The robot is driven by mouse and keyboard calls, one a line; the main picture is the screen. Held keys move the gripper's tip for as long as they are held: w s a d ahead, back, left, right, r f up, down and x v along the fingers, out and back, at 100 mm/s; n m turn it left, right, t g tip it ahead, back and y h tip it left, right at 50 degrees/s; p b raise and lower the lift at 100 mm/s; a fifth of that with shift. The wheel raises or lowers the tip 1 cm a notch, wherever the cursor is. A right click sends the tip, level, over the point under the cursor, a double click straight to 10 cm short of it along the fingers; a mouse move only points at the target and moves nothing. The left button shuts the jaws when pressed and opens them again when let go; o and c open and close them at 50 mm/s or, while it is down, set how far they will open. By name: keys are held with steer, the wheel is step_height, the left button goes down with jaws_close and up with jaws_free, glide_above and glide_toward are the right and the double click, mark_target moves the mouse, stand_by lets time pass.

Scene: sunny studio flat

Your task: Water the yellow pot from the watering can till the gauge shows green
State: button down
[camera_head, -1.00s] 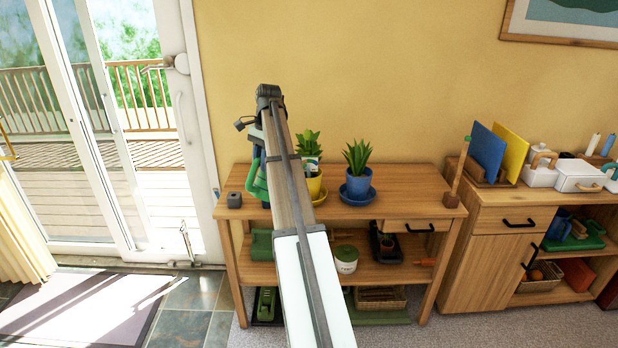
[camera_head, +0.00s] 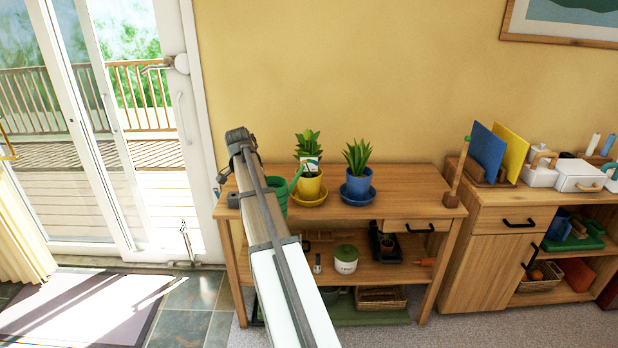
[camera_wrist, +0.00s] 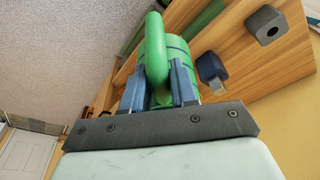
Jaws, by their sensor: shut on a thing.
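The yellow pot (camera_head: 311,190) stands on a yellow saucer (camera_head: 301,200) on the wooden bench, with a green plant in it. A small white card (camera_head: 309,162), perhaps the gauge, shows at the plant; its reading is too small to tell. The green watering can (camera_head: 280,188) is just left of the pot, partly hidden by my arm, its spout reaching toward the pot. No water is visible. In the wrist view my gripper (camera_wrist: 159,88) is shut on the handle of the can (camera_wrist: 178,56). My fingers are hidden in the head view.
A blue pot (camera_head: 358,186) with a plant stands right of the yellow pot. A dark grey block (camera_head: 234,200) sits at the bench's left end, also in the wrist view (camera_wrist: 265,24). A small dark blue object (camera_wrist: 210,68) shows beside the can.

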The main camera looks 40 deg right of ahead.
steer(key=shift+s+a+f+h, duration=0.15)
steer(key=shift+a+f+h, duration=0.35)
steer(key=shift+a+f, duration=0.45)
steer(key=shift+d, duration=0.15)
steer(key=shift+r, duration=0.1)
steer(key=a+r, duration=0.5)
steer(key=a, duration=0.1)
steer(key=shift+s, duration=0.15)
steer(key=shift+d+f, duration=0.1)
stand_by(1.3)
steer(key=d+f, duration=0.2)
steer(key=d, duration=0.1)
steer(key=d+f, duration=0.1)
steer(key=d, duration=0.1)
steer(key=shift+w+d+f, duration=0.2)
steer(key=shift+w+f, duration=0.05)
steer(key=shift+f, duration=0.15)
steer(key=shift+w+d+r+y, duration=0.15)
steer(key=shift+d+y, duration=0.55)
steer(key=shift+d, duration=0.9)
